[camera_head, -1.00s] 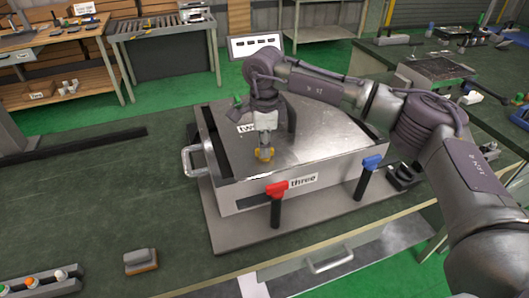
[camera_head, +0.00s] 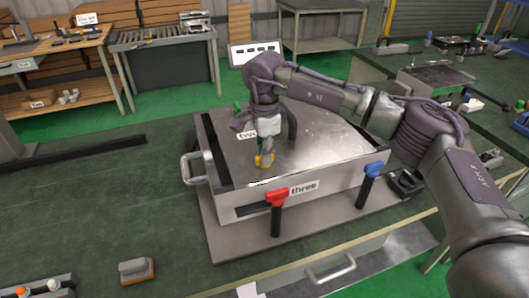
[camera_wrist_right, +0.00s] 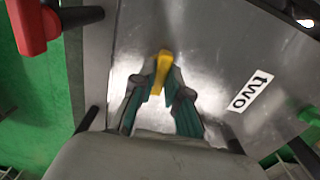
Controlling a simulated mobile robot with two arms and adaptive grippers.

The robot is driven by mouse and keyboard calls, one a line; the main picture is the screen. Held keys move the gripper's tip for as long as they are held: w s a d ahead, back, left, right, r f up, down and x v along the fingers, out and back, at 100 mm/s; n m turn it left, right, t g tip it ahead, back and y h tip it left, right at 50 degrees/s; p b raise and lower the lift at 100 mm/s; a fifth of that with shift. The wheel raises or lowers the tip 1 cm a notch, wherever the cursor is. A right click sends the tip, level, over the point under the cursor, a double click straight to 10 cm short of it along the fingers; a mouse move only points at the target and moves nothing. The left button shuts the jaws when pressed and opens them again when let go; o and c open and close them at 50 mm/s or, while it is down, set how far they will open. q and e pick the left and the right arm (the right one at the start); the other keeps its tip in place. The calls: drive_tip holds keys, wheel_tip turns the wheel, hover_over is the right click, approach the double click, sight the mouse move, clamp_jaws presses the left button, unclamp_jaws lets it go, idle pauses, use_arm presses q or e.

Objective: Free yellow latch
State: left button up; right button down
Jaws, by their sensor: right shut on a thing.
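The yellow latch (camera_head: 264,161) shows at the tip of my right gripper (camera_head: 266,150), above the metal top of the box (camera_head: 310,140). In the right wrist view the yellow latch (camera_wrist_right: 161,68) is a narrow upright piece between the two fingertips of my right gripper (camera_wrist_right: 160,82), which is shut on it. The gripper hides part of the latch and its mounting in the head view. My left gripper is in neither view.
A red-topped post (camera_head: 277,198) and a blue-topped post (camera_head: 371,172) stand at the box's front. A side handle (camera_head: 192,168) sticks out at left. A grey-and-orange block (camera_head: 136,270) lies on the green bench, which has free room at left.

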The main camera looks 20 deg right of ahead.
drive_tip(key=c, duration=1.2)
unclamp_jaws()
drive_tip(key=shift+o, duration=0.2)
drive_tip(key=shift+r, duration=0.1)
wheel_tip(320, 180, up, 12)
